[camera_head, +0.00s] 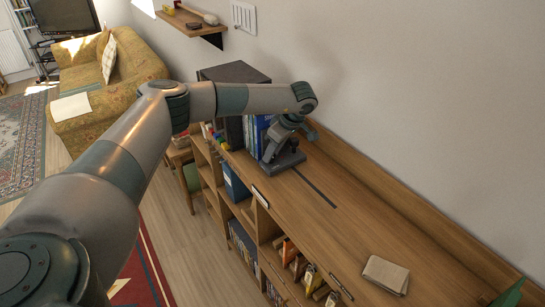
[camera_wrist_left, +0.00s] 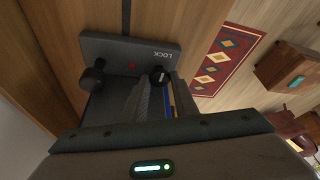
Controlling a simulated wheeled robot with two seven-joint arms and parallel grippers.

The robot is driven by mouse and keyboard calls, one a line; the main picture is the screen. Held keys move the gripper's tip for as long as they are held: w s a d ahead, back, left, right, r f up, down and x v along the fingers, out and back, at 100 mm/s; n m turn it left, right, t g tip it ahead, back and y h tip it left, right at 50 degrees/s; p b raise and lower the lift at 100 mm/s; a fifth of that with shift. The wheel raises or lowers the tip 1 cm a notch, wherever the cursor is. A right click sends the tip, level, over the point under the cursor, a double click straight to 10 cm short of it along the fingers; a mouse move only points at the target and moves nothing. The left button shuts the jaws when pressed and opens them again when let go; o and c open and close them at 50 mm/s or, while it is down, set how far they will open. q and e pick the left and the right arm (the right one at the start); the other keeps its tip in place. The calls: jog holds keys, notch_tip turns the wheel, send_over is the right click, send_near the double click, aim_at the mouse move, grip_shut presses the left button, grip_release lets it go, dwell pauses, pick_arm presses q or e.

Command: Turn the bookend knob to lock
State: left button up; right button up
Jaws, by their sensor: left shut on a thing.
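The bookend is dark grey and stands on the wooden shelf top; its base (camera_head: 288,164) shows in the head view, beside a row of books (camera_head: 256,132). In the left wrist view its plate (camera_wrist_left: 115,50) carries the word LOCK and a small red dot. The black knob (camera_wrist_left: 160,76) has a white mark; where it points is hard to tell. A larger dark handle (camera_wrist_left: 93,77) sits to the left on the plate. My left gripper (camera_head: 283,140) is over the bookend, its fingers (camera_wrist_left: 161,90) shut on the knob. My right gripper is not in view.
A dark slot (camera_head: 315,187) runs along the shelf top (camera_head: 345,215) from the bookend. A tan book or cloth (camera_head: 385,274) lies at the right. Books and boxes fill the compartments below. The wall (camera_head: 400,110) rises behind. The middle of the top is clear.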

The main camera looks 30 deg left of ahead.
pick_arm(q)
jog(key=shift+n, duration=0.4)
jog(key=o, duration=1)
jog(key=shift+r, duration=0.1)
